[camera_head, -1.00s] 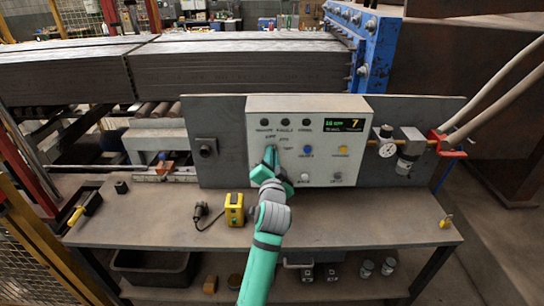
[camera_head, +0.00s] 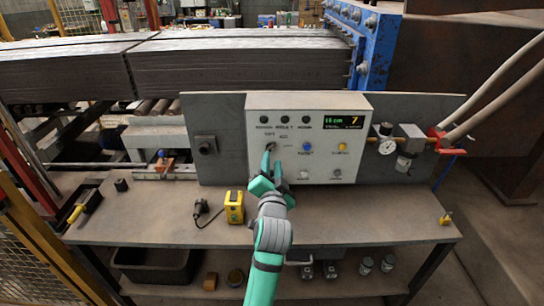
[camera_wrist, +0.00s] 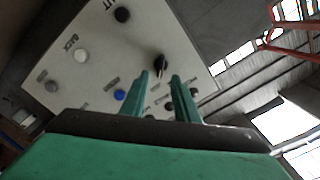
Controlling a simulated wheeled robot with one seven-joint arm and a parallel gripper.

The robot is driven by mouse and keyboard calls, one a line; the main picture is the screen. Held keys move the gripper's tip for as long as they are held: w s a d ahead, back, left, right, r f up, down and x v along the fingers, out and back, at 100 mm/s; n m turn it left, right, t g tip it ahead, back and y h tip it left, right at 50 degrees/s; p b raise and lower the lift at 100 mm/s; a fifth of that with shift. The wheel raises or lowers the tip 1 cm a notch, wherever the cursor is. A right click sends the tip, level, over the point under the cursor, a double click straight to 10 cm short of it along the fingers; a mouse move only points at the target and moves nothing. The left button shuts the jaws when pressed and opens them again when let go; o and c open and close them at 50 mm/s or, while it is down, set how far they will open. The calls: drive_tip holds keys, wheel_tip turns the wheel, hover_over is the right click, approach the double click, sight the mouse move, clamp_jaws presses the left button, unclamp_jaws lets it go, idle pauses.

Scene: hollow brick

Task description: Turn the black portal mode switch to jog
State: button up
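The grey control panel box (camera_head: 318,170) stands upright at the back of the bench. Its black mode switch (camera_head: 271,146) is at the upper left of the face, below a row of dark round parts. My gripper (camera_head: 270,158) is just in front of and below this switch. In the wrist view, the black switch (camera_wrist: 160,64) shows just beyond the gap between the two green fingertips of my gripper (camera_wrist: 159,77). The fingers are apart and nothing is held. The small labels around the switch are too blurred to read its setting surely.
The panel also bears a blue button (camera_head: 307,147), a yellow button (camera_head: 342,147) and a lit display (camera_head: 347,119). A yellow box (camera_head: 234,207) and a black plug (camera_head: 202,209) lie on the bench (camera_head: 150,220). A gauge (camera_head: 387,146) is mounted at the right.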

drive_tip(key=shift+s, duration=2.65)
drive_tip(key=s+d+f+n+g, duration=0.1)
drive_tip(key=s+d+f+n, duration=0.15)
drive_tip(key=s+f, duration=0.75)
drive_tip(key=s+d+f+n, duration=0.2)
drive_tip(key=s+f+n, duration=0.2)
drive_tip(key=s+f, duration=0.7)
drive_tip(key=s+a+f+n, duration=0.1)
drive_tip(key=s+a, duration=0.1)
drive_tip(key=s, duration=1.2)
drive_tip(key=s+a+f+n+g, duration=0.1)
drive_tip(key=s+a+f, duration=0.1)
drive_tip(key=s, duration=1.2)
drive_tip(key=shift+a+g, duration=0.3)
drive_tip(key=shift+a, duration=0.25)
drive_tip(key=shift+n, duration=0.25)
